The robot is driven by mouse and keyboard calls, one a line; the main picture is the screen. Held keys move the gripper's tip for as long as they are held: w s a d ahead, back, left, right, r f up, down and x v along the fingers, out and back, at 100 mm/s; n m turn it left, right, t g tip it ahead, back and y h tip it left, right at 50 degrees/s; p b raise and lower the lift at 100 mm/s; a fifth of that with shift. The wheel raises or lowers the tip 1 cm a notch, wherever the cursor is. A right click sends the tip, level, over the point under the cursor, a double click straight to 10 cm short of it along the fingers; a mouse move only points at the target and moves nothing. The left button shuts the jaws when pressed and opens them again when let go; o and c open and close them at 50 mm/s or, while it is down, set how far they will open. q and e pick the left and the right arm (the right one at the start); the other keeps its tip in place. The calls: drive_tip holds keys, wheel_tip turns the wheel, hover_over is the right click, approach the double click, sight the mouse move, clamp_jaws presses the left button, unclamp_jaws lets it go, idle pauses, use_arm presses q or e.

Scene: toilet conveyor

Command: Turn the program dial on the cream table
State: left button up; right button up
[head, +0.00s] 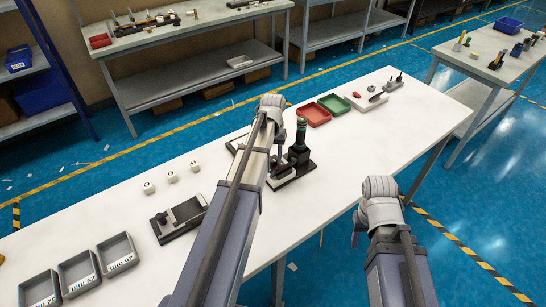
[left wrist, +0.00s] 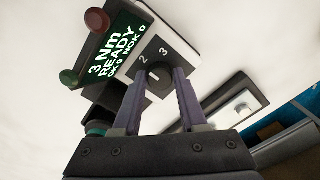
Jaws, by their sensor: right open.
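In the head view, my left arm hides the dial above the cream table (head: 330,160). My right gripper (head: 357,226) is open and empty, off the table's front edge.
A dark tool stand (head: 298,160) with a green-topped tool stands just right of my left arm. A red tray (head: 313,114) and a green tray (head: 335,104) lie behind it. Several grey bins (head: 79,271) and a dark fixture (head: 178,219) are at left. The table's front right is clear.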

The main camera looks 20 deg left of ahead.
sight(273, 159)
use_arm(q)
drive_tip(key=o, duration=0.4)
drive_tip(key=shift+c, duration=0.2)
wheel_tip(273, 159, up, 8)
drive_tip(key=p, duration=0.8)
drive_tip(key=shift+f, duration=0.1)
